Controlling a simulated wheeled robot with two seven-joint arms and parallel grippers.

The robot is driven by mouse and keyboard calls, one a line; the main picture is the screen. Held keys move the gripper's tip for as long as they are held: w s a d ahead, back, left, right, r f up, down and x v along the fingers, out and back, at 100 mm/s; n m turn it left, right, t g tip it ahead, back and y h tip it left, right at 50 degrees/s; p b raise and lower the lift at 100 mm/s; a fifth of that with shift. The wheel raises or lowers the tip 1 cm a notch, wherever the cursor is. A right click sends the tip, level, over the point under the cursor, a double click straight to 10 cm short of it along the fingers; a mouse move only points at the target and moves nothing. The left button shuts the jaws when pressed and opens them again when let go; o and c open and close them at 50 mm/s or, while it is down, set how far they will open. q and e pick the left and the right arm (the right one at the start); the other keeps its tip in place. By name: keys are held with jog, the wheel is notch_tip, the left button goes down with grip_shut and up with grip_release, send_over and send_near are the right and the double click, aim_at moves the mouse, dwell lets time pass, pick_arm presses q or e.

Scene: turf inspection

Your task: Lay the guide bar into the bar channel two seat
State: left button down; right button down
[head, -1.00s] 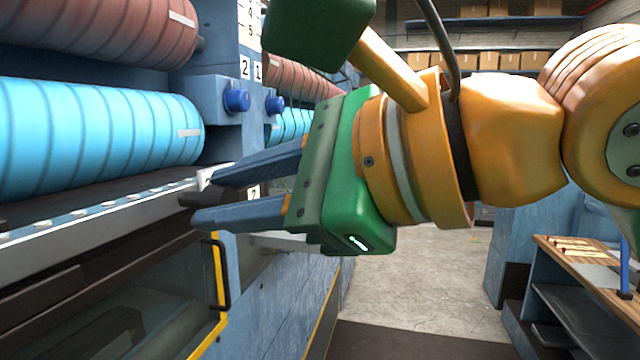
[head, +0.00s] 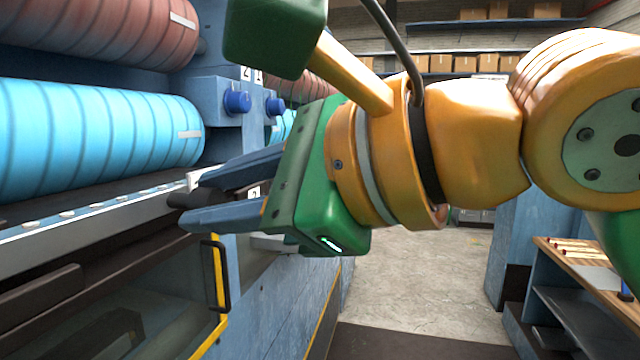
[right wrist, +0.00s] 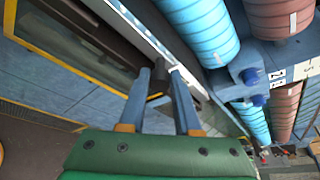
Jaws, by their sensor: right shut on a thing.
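My right gripper (head: 190,200) reaches in from the right, its two blue fingers shut on a dark guide bar (head: 178,201). The bar's rounded dark end sticks out left past the fingertips, and much of the bar is hidden by the fingers. In the right wrist view the gripper (right wrist: 163,75) shows the dark bar (right wrist: 157,74) between its fingers. A pale metal rail with studs (head: 60,229) runs along the machine beside the fingertips. I cannot tell which part is the channel two seat; a small "2" label (head: 254,193) shows behind the fingers. My left gripper is not in view.
A blue ribbed roller (head: 95,130) and a red-brown roller (head: 100,35) lie above the rail. Blue knobs (head: 237,102) project from the machine post. A yellow-edged door with a black handle (head: 220,278) is below.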

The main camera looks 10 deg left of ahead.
jog(key=shift+f+b, duration=0.85)
jog(key=shift+f, duration=0.15)
jog(key=c, duration=0.5)
grip_release()
jog(key=shift+c, duration=0.2)
